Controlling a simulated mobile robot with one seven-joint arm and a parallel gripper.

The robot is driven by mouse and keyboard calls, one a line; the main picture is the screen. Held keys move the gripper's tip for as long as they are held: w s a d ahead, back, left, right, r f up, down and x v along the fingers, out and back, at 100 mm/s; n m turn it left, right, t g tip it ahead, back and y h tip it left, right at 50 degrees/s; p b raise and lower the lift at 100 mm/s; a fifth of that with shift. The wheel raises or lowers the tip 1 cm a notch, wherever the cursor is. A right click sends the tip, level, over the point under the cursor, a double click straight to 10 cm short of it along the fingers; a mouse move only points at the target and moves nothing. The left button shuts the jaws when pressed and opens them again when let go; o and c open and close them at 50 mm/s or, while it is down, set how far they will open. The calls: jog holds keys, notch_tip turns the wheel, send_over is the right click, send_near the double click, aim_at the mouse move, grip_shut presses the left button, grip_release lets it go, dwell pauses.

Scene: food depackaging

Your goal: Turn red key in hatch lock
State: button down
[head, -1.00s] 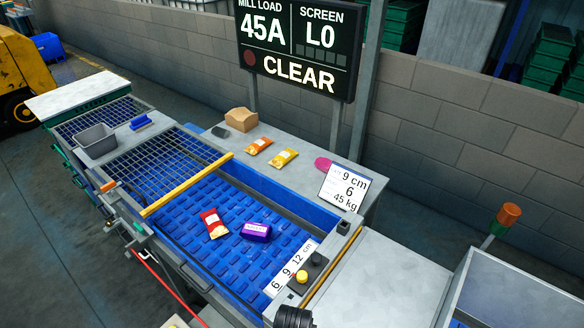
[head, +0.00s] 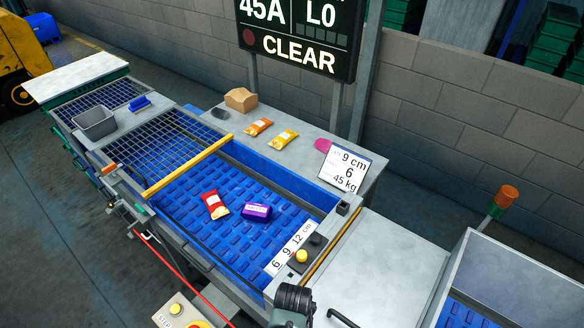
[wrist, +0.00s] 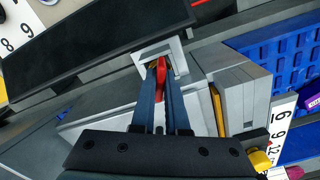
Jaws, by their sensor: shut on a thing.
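In the wrist view, the red key (wrist: 162,70) sits at a light grey square lock housing (wrist: 145,52). My gripper (wrist: 160,68) is shut on the red key, with its two dark fingers on either side of it. The fingertips are close to the lock opening and hide part of the key. I cannot tell how far the key is turned. The key and the lock do not show in the head view, where part of my arm shows at the bottom edge.
A blue belt (head: 185,232) carries a red packet (head: 214,205) and a purple packet (head: 256,211). A yellow bar (head: 188,167) crosses it. A dark panel (wrist: 90,45) lies beside the lock. The display (head: 300,50) reads CLEAR.

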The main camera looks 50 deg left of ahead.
jog(key=c, duration=1)
grip_release()
jog(key=shift+o, duration=0.2)
jog(key=shift+r, duration=0.1)
notch_tip(320, 180, up, 3)
jog(key=p, duration=0.2)
jog(key=shift+p, duration=0.3)
jog(key=shift+r, duration=1.9)
